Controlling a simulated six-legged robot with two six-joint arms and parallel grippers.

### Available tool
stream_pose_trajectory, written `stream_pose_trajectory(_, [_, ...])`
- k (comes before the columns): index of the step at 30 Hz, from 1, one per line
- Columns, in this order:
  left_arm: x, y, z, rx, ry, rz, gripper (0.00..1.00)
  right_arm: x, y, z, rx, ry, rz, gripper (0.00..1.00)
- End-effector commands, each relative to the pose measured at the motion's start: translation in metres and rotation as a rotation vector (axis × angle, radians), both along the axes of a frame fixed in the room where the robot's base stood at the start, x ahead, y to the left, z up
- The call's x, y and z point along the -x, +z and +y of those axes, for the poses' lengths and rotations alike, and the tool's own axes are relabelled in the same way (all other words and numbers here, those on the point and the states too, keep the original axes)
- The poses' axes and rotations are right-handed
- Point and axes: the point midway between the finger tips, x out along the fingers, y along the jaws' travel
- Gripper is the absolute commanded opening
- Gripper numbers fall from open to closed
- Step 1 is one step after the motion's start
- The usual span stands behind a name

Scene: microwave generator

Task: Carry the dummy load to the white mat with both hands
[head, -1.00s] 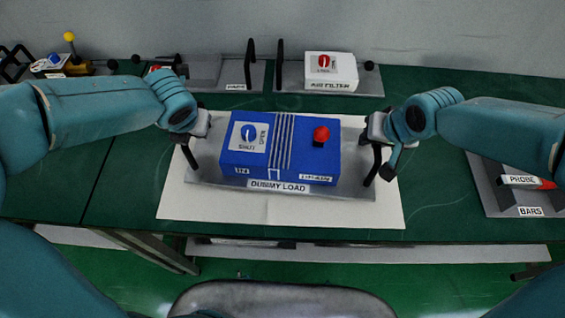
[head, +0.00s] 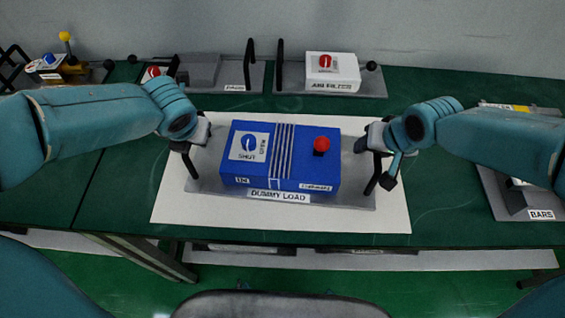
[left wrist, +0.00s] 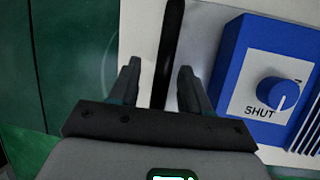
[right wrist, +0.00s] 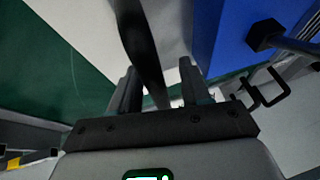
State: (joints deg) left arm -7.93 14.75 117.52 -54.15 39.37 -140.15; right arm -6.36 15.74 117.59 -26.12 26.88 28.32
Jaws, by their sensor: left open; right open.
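The dummy load is a blue box (head: 300,158) with a blue knob, a red button and a grey base plate with a black upright handle at each end. It sits level on the white mat (head: 175,212). My left gripper (head: 195,140) is open at the left handle; in the left wrist view that handle (left wrist: 170,45) passes between the fingers. My right gripper (head: 376,145) is open at the right handle; in the right wrist view that handle (right wrist: 138,45) runs between the fingers. Contact between fingers and handles is unclear.
The air filter unit (head: 332,70) and another grey unit with a handle (head: 215,72) stand behind the mat. The bars unit (head: 520,205) is at the right. Green tabletop (head: 130,180) is clear left of the mat.

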Motion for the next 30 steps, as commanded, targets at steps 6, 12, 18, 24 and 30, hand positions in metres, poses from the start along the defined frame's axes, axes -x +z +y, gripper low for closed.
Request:
stream_pose_trajectory(6, [0.018, 0.044, -0.008, 0.002, -0.003, -0.007, 0.47, 0.000, 0.000, 0.000, 0.000, 0.000, 0.000, 0.47])
stream_pose_trajectory(12, [0.034, 0.081, -0.015, 0.002, -0.002, -0.006, 0.47, 0.000, 0.000, 0.000, 0.000, 0.000, 0.000, 0.47])
stream_pose_trajectory(18, [0.043, 0.100, -0.018, 0.001, -0.002, -0.003, 0.47, 0.000, 0.001, 0.000, 0.000, 0.000, 0.000, 0.47])
stream_pose_trajectory(24, [0.044, 0.101, -0.019, 0.001, -0.001, 0.000, 0.47, 0.009, 0.024, -0.004, 0.000, -0.002, -0.006, 0.47])
stream_pose_trajectory(30, [0.044, 0.101, -0.018, 0.001, -0.001, 0.000, 0.47, 0.027, 0.067, -0.012, -0.001, -0.002, -0.007, 0.47])
